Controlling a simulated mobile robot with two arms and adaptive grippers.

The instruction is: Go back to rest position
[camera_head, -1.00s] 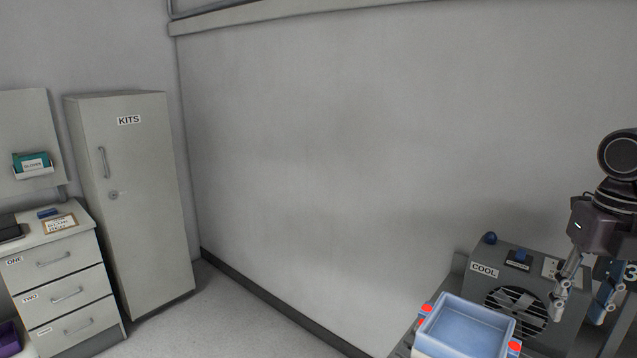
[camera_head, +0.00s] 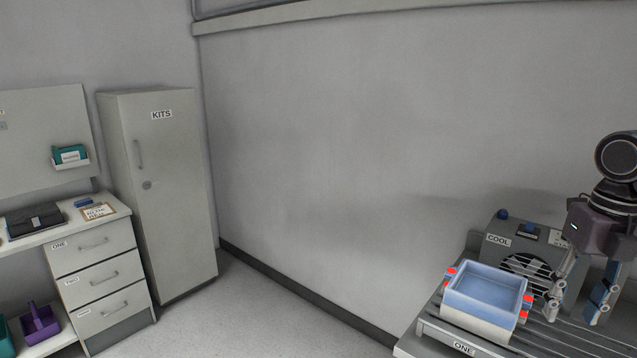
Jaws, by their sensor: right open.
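My right gripper (camera_head: 578,292) is at the right edge of the head view, with its two fingers pointing down and spread apart. Nothing is between the fingers. It hangs in front of the grey unit marked COOL (camera_head: 499,238) and to the right of a blue tray (camera_head: 484,325) with red-tipped side parts. The gripper is apart from the tray in the picture. My left gripper is not in view.
The tray sits on a slatted bench (camera_head: 428,327) labelled ONE. A tall KITS cabinet (camera_head: 160,215) and a drawer unit (camera_head: 95,270) stand at the left. A purple caddy (camera_head: 40,325) is low at the far left. Open floor lies between cabinet and bench.

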